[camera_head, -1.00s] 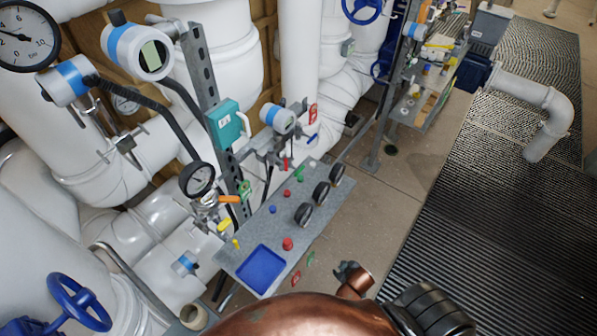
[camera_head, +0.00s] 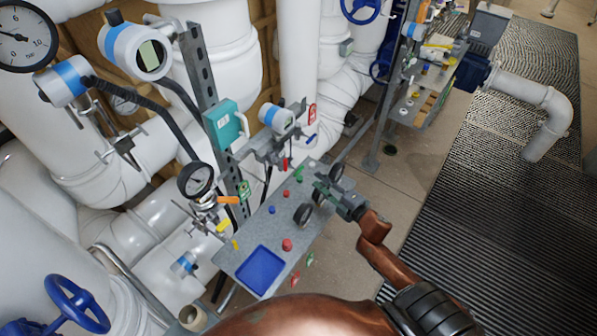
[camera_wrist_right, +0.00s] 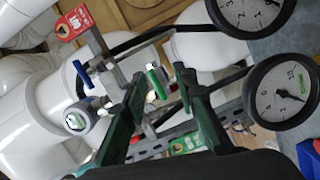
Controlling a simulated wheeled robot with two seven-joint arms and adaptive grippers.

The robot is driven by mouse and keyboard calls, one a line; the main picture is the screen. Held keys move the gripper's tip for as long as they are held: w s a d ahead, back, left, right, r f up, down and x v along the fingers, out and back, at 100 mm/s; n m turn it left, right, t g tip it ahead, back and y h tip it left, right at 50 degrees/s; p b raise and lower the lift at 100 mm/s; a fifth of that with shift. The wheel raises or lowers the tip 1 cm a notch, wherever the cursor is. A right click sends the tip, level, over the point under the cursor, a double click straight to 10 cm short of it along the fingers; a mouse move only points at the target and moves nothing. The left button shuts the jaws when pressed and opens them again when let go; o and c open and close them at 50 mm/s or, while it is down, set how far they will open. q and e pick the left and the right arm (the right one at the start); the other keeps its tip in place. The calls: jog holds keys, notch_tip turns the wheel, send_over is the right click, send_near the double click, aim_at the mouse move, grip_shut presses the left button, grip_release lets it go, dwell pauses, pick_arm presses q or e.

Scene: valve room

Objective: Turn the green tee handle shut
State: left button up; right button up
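The green tee handle (camera_head: 299,174) stands at the far end of the grey panel (camera_head: 233,256) in the head view. In the right wrist view the green handle (camera_wrist_right: 156,82) appears as a short upright bar, framed between the fingers. My right gripper (camera_head: 322,187) is over the panel's right side, just right of the green handle. The right wrist view shows its two dark green fingers (camera_wrist_right: 153,84) spread apart, with nothing held; whether either touches the handle cannot be told. My left gripper is not in view.
Round black-rimmed gauges (camera_head: 303,215) stand on the panel near my right gripper; one shows large in the wrist view (camera_wrist_right: 284,92). A red knob (camera_head: 287,245) and blue tray (camera_head: 260,271) are nearer. A red tag (camera_wrist_right: 74,22) and blue handle (camera_wrist_right: 82,78) are beyond the fingers.

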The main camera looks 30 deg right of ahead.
aim_at(300, 172)
jog(key=w+a+n+y, duration=0.1)
jog(key=w, duration=0.1)
jog(key=w+a+r+n+y, duration=0.1)
jog(key=w+a+n, duration=0.1)
jog(key=w, duration=0.1)
jog(key=w+a+n+y, duration=0.1)
jog(key=w+n+y, duration=0.1)
jog(key=shift+w+a+r+p, duration=0.25)
jog(key=shift+a+r+p, duration=0.1)
jog(key=shift+a, duration=0.05)
jog(key=shift+c, duration=0.4)
grip_shut()
